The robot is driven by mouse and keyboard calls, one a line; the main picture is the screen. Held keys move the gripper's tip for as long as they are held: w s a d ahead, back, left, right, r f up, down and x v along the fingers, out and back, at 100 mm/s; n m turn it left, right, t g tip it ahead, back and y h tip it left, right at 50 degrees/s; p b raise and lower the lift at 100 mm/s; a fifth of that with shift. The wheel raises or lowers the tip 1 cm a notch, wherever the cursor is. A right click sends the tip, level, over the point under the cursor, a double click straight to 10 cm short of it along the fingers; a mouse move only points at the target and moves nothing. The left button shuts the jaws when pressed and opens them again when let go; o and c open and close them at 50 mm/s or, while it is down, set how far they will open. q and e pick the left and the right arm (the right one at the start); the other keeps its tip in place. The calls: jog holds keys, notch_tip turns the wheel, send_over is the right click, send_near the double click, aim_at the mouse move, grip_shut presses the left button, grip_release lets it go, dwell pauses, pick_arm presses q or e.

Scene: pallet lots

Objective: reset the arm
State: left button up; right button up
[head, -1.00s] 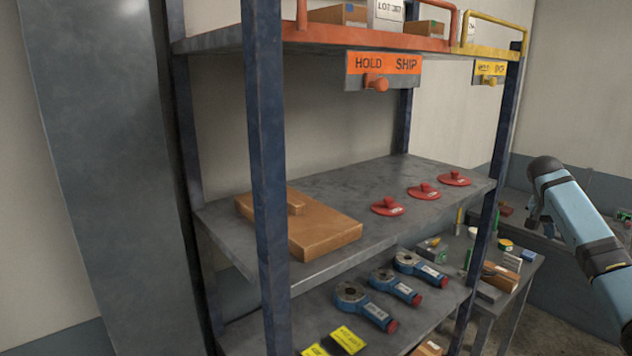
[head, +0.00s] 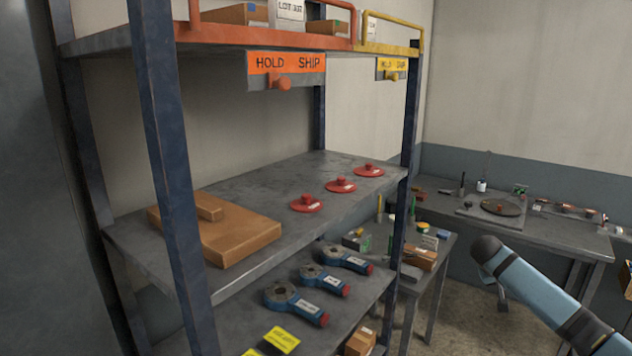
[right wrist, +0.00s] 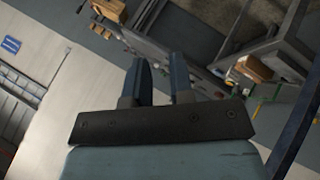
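My right arm (head: 540,294) enters the head view from the lower right, a light blue link with a dark rounded end, in front of the gap between the shelf rack and the back bench. Its gripper cannot be made out in the head view. In the right wrist view my right gripper (right wrist: 159,62) shows two dark blue fingers standing apart with nothing between them. It points toward floor and furniture and touches nothing that I can see. My left arm and gripper are in no view.
A shelf rack (head: 168,170) with blue posts stands close at left, holding a cardboard box (head: 240,240), red knobbed discs (head: 340,185) and blue ring-ended tools (head: 294,301). A small table (head: 439,250) with clutter stands beyond it, and a bench (head: 550,228) along the back wall.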

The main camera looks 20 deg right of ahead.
jog(key=w+a+r+n+t+y, duration=0.25)
jog(key=w+r+n+t, duration=0.25)
jog(key=w+n+t, duration=0.25)
jog(key=w+a+r+n+t+y, duration=0.1)
jog(key=w+a+r+n+t, duration=0.35)
jog(key=w+n+t, duration=0.35)
jog(key=s+a+f+m+g+y, duration=0.15)
jog(key=s+a+f, duration=0.25)
jog(key=a+f, duration=0.45)
jog(key=s+a+f+n+y, duration=0.15)
jog(key=s+a+f, duration=0.25)
jog(key=a+f, duration=0.45)
jog(key=s+a+f+m+y, duration=0.2)
jog(key=s+a+f, duration=0.2)
jog(key=a+f, duration=0.45)
jog(key=s+a+f+m+g+y, duration=0.1)
jog(key=s+a+f, duration=0.2)
jog(key=s+a, duration=0.7)
jog(key=s+a+f+m+g+y, duration=0.1)
jog(key=s+a+f+m+y, duration=0.1)
jog(key=s+a, duration=0.9)
jog(key=a+f, duration=0.1)
jog(key=a, duration=0.1)
jog(key=shift+s+a+f, duration=0.3)
jog(key=shift+a+f, duration=0.05)
